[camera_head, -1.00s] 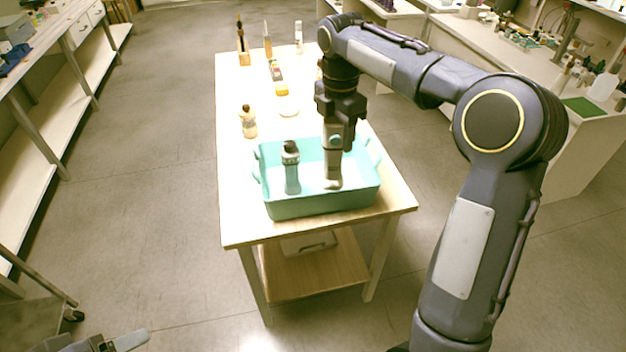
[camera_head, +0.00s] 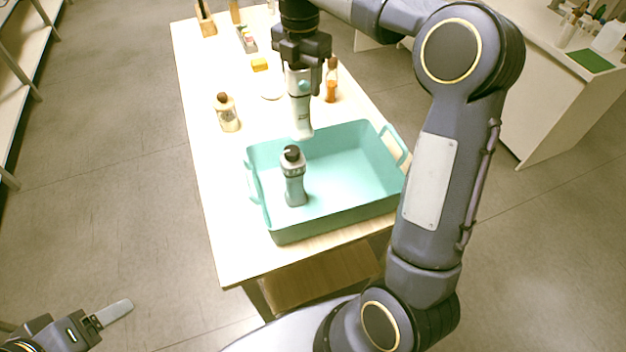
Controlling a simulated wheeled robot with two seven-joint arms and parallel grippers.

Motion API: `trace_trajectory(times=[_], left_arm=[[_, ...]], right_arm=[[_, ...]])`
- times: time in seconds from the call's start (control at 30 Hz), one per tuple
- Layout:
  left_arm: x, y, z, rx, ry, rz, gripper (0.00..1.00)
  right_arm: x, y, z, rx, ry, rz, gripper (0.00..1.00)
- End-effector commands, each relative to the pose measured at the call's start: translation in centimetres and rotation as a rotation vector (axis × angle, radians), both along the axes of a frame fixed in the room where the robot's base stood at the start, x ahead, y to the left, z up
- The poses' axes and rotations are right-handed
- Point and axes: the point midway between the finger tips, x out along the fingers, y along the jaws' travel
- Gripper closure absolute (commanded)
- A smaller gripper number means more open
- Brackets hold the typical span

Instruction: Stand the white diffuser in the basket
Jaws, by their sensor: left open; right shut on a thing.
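My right gripper (camera_head: 303,72) is shut on an upright white bottle (camera_head: 300,112), which appears to be the white diffuser. The gripper hides its upper part. Its lower end shows at the far rim of the teal basket (camera_head: 345,218); I cannot tell its exact height. A grey-teal bottle with a black cap (camera_head: 294,178) stands upright inside the basket on the left. The rest of the basket floor is bare. My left gripper (camera_head: 112,314) is open and empty at the bottom left, away from the table.
On the table (camera_head: 200,130), a clear bottle with a brown cap (camera_head: 227,113) stands left of the basket's far side. An orange-brown bottle (camera_head: 331,82) stands behind the basket, and a yellow item (camera_head: 260,64) lies farther back. My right arm crosses the right side.

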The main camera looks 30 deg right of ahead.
Motion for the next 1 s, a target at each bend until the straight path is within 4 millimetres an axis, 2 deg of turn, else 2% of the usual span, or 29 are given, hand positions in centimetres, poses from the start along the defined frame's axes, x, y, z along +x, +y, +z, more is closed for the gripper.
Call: trace_trajectory(times=[0.03,0.17,0.47,0.6,0.73,1.0], left_arm=[[0.0,0.0,-0.7,0.000,0.000,0.000,0.30],[0.0,0.0,-0.9,0.000,0.000,0.000,0.30],[0.0,0.0,-0.9,0.000,0.000,0.000,0.30],[0.0,0.0,-1.0,0.000,0.000,0.000,0.30],[0.0,0.0,-0.9,0.000,0.000,0.000,0.30],[0.0,0.0,-0.9,0.000,0.000,0.000,0.30]], right_arm=[[-0.1,-0.1,-0.7,0.000,-0.001,-0.001,0.87],[-1.0,-0.9,-1.4,0.000,-0.001,-0.003,0.87],[-6.8,-5.1,-4.4,0.000,0.001,-0.007,0.87],[-8.9,-6.5,-7.0,0.000,0.004,-0.004,0.87],[-10.1,-7.5,-8.8,0.000,0.001,-0.003,0.87],[-11.4,-8.4,-10.8,0.000,0.001,-0.003,0.87]])
